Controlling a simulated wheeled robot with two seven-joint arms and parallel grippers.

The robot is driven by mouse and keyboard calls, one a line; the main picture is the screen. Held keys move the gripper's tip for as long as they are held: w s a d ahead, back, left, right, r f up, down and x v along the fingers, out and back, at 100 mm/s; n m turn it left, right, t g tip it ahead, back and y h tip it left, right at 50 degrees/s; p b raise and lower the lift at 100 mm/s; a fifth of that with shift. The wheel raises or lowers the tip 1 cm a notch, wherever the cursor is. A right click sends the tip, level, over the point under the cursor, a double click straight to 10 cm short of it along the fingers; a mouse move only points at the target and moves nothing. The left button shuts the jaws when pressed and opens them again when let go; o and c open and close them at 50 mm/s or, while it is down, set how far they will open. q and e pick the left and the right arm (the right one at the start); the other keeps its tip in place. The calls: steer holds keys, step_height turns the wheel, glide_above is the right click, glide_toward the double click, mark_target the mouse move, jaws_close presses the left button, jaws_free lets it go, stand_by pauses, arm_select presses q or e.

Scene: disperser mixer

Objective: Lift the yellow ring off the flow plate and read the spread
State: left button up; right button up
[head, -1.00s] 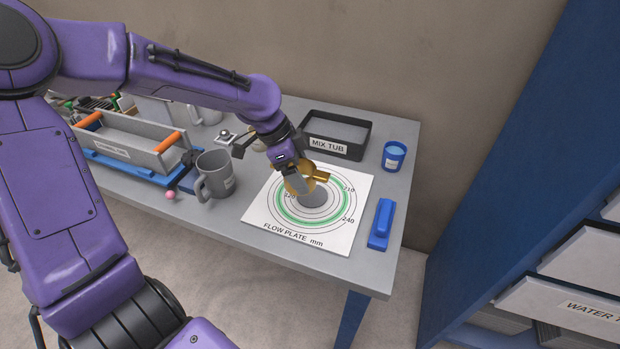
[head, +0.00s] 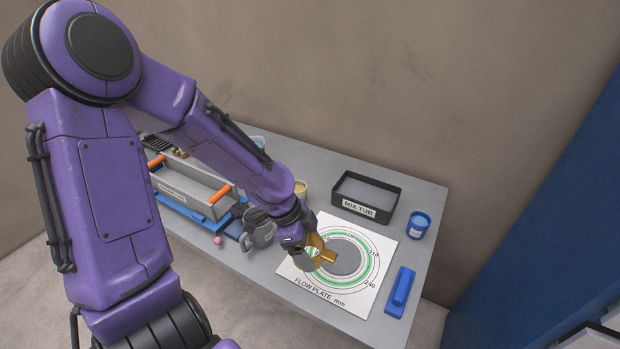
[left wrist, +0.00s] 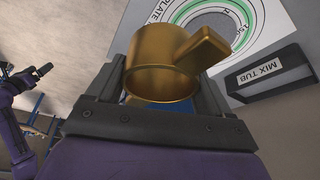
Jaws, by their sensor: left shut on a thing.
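The yellow ring (head: 328,257), a brassy cup-like band with a side tab, is held in my left gripper (head: 316,252). It also shows large between the fingers in the left wrist view (left wrist: 160,78). It appears raised above the left part of the white flow plate (head: 308,279). A round grey spread (head: 348,258) lies on the plate, inside the green band; the ring hides its left side. Marks near 180, 210 and 240 show, partly small. In the left wrist view, what looks like my right gripper (left wrist: 42,71) is small at the left edge.
A black mix tub (head: 366,194) and blue cup (head: 419,225) stand behind the plate. A blue-handled tool (head: 400,291) lies at its right. A grey mug (head: 260,232) stands close left of my gripper, and a grey trough with orange handles (head: 190,187) lies farther left.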

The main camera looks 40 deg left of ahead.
arm_select(q)
steer(key=shift+r, duration=1.9)
steer(key=w+d+f+n+t+y+b, duration=0.2)
steer(key=w+d+n+y+b, duration=0.15)
steer(key=w+n, duration=0.6)
steer(key=d+f+n+b, duration=0.1)
steer(key=d+f+b, duration=0.5)
steer(key=d+f, duration=0.2)
steer(key=shift+w+d+f, duration=0.2)
